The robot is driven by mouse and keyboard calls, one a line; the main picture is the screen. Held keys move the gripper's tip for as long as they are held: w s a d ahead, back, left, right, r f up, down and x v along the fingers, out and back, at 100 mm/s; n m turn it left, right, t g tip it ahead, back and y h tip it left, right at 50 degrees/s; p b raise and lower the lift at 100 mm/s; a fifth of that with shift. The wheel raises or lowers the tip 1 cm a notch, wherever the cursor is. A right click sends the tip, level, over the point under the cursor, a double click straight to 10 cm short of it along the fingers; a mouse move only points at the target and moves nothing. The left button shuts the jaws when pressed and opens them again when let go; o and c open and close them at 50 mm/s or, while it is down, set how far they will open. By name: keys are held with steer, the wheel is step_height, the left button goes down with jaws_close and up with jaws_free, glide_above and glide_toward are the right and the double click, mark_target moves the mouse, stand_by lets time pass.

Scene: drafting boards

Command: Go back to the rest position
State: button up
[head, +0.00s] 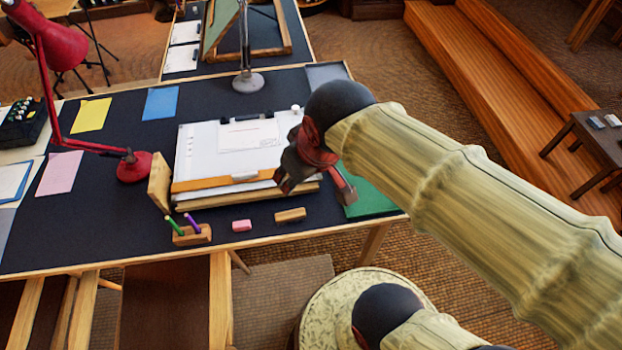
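My gripper (318,180) is over the right part of the dark drafting table (100,228). It is at the right side of a stack of white paper (205,150) on a board. My arm reaches in from the right and hides part of the table's right end. The gripper's fingers look spread apart, one toward the papers and one toward the green mat (372,200). I see nothing between them. I cannot tell whether the gripper touches the stack.
A red lamp (133,167) stands at left and a grey lamp (249,82) at the back. A pen holder (192,235), pink eraser (242,225) and wooden block (290,215) lie along the front. Wooden steps (500,80) and a small dark table (590,140) are at right.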

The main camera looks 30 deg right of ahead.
steer(key=s, duration=0.1)
steer(key=s+m, duration=0.1)
steer(key=s+d, duration=0.1)
steer(key=shift+s+r+m+t, duration=0.2)
steer(key=shift+r+m+t, duration=0.1)
steer(key=shift+r+m, duration=0.1)
